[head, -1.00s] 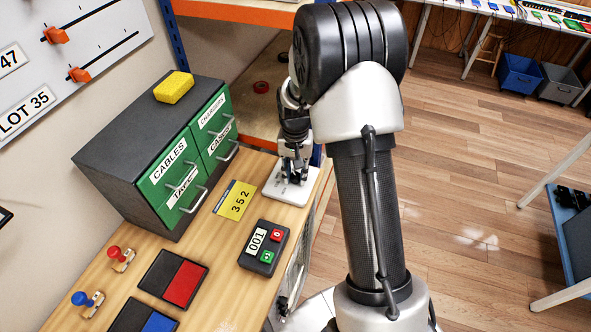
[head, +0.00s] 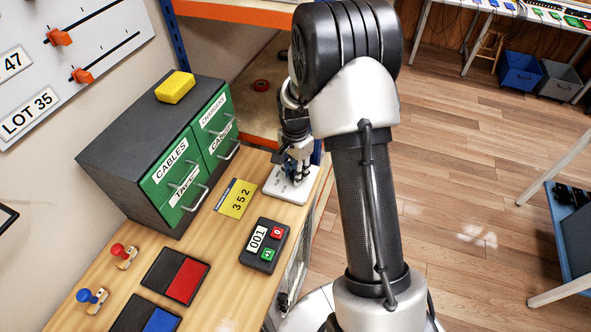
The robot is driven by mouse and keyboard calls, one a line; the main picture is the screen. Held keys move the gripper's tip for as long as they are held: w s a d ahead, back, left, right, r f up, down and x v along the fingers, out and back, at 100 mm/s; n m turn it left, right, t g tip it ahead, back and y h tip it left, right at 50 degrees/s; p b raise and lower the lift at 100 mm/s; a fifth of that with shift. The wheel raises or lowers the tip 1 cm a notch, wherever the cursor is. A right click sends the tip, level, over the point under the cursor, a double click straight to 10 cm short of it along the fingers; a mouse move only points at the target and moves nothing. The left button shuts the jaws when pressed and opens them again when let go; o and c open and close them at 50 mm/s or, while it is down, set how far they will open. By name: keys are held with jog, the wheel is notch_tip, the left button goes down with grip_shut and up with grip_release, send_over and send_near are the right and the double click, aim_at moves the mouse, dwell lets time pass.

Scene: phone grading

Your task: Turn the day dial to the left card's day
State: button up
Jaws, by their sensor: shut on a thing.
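My gripper (head: 298,172) points down over a white plate (head: 281,191) at the far right end of the wooden bench. It is shut on the day dial on that plate. The dial itself is mostly hidden by the fingers, and the day marks on the plate are too small to read. A yellow card (head: 236,199) reading 352 lies on the bench to the left of the plate. I cannot make out any card that names a day.
A grey cabinet (head: 135,150) with green drawers stands left, a yellow sponge (head: 175,88) on top. A counter box (head: 264,246) reading 001 is in front. Red (head: 187,281) and blue (head: 160,320) ink pads and two stamps (head: 124,255) lie nearer. An orange shelf edge (head: 252,14) is behind.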

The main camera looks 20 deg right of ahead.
dwell(0.4)
jog(key=o, duration=1.1)
notch_tip(320, 180, up, 12)
jog(key=shift+r, duration=0.1)
